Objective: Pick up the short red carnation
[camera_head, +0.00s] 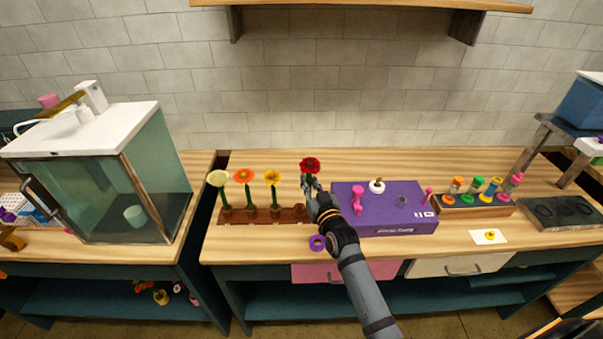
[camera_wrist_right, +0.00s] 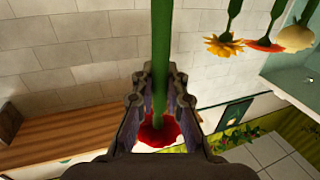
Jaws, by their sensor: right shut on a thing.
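The short red carnation (camera_head: 310,164) shows above my right gripper (camera_head: 311,184) in the head view, at the right end of the wooden flower rack (camera_head: 240,215). In the right wrist view its green stem (camera_wrist_right: 162,50) runs between the fingers of my right gripper (camera_wrist_right: 160,85), and the red bloom (camera_wrist_right: 155,135) shows between them. The right gripper is shut on the stem. The rack's slot below the carnation is partly hidden by the gripper. My left gripper is not in view.
A cream flower (camera_head: 218,179), an orange flower (camera_head: 244,176) and a yellow flower (camera_head: 272,178) stand in the rack to the left. A purple box (camera_head: 405,215) lies close on the right. A glass cabinet (camera_head: 100,180) stands at the left.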

